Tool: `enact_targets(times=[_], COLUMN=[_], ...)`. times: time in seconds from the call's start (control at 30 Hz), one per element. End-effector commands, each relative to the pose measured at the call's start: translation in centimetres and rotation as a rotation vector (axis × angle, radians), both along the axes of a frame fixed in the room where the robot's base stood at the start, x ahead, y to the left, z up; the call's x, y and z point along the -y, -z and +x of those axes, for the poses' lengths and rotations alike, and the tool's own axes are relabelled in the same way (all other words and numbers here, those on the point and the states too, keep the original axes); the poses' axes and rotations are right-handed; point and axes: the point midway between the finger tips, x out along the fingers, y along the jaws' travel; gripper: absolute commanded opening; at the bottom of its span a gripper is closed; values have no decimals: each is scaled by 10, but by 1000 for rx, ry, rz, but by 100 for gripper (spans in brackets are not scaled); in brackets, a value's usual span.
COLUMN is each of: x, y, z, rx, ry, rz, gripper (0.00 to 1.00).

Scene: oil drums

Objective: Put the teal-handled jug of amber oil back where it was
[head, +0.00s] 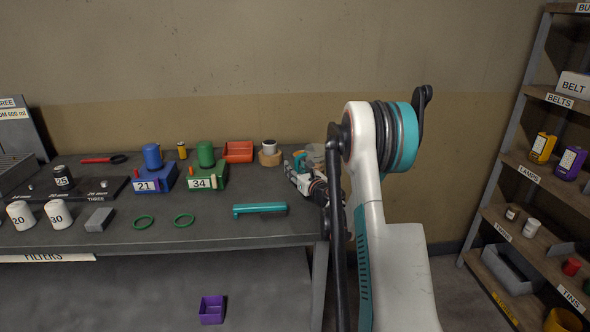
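My gripper (294,170) is at the right end of the workbench, pointing left and partly hidden by my own arm. A small teal part (299,160) shows right at the gripper, with a pale round shape (316,152) just behind it. These may be the jug's handle and body, but no amber oil is visible and I cannot be sure. The fingers are too small and overlapped to tell whether they are open or shut on the teal part.
The bench (230,230) holds a white-topped cup on a wooden base (270,157), a red tray (238,151), a green unit marked 34 (207,179) and a teal bar (260,208). A purple bin (212,309) sits below. A shelf rack (535,170) stands at right.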

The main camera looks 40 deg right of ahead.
Motion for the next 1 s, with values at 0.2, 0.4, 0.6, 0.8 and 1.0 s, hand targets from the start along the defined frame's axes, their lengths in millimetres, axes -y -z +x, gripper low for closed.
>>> enact_targets(times=[0.2, 0.4, 0.6, 0.8, 1.0], x=[0, -4, -11, -16, -19], y=[-3, -5, -5, -5, -4], z=[0, -26, -69, -102, -117], rx=[0, 0, 0, 0, 0], ry=[0, 1, 1, 1, 1], rz=[0, 0, 0, 0, 0], gripper=[33, 33, 33, 33, 33])
